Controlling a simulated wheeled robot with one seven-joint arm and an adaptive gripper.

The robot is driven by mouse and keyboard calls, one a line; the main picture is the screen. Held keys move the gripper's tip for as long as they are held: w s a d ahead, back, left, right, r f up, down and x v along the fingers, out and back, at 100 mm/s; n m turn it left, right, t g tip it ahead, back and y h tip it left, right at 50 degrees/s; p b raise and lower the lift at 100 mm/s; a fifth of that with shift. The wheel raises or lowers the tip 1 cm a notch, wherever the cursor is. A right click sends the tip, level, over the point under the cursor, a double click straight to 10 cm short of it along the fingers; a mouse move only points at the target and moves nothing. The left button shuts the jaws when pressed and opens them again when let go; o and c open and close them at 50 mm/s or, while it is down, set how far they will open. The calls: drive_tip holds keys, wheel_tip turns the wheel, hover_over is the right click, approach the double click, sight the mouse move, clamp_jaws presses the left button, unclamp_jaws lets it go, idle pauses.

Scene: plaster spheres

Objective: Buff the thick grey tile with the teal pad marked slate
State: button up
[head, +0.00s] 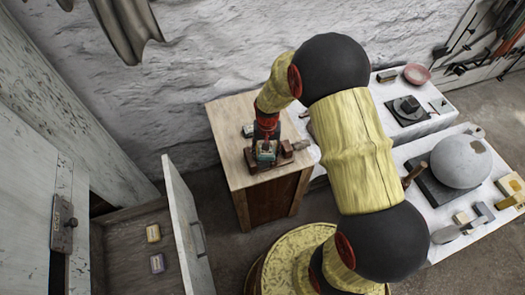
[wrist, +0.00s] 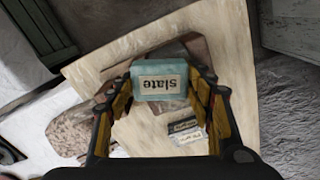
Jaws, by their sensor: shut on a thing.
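My gripper (head: 265,148) is low over the wooden cabinet top, and its fingers are shut on the teal pad (wrist: 160,82). The pad's pale label reads "slate", upside down in the wrist view. The pad also shows in the head view (head: 265,157), between the fingertips. A brown piece (wrist: 196,48) lies partly hidden behind the pad; I cannot tell whether they touch. Two small labelled pieces (wrist: 185,132), one dark and one pale, lie on the top near the fingers. I cannot tell which piece is the thick grey tile.
A brown block (head: 287,149) lies right of my gripper on the cabinet top (head: 230,160). White benches at right carry a large grey sphere (head: 462,160) and tools.

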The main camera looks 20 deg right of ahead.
drive_tip(key=shift+w+a, duration=0.2)
drive_tip(key=shift+a, duration=0.45)
drive_tip(key=shift+w+a, duration=0.25)
drive_tip(key=shift+a, duration=0.35)
drive_tip(key=shift+w+a, duration=0.2)
drive_tip(key=shift+a, duration=0.45)
drive_tip(key=shift+r, duration=0.1)
drive_tip(key=shift+d, duration=0.1)
drive_tip(key=shift+s+d+r+p, duration=0.2)
drive_tip(key=shift+d+r+p, duration=0.2)
drive_tip(key=shift+d, duration=0.1)
drive_tip(key=shift+s+d+r+p, duration=0.15)
drive_tip(key=shift+d+r+p, duration=0.2)
drive_tip(key=shift+d, duration=0.1)
drive_tip(key=shift+w+f+b, duration=0.15)
drive_tip(key=shift+w+b, duration=0.05)
drive_tip(key=shift+w, duration=0.7)
drive_tip(key=shift+w+f+b, duration=0.1)
drive_tip(key=shift+w+b, duration=0.1)
drive_tip(key=shift+w, duration=0.65)
drive_tip(key=shift+f+b, duration=0.35)
drive_tip(key=shift+f, duration=0.25)
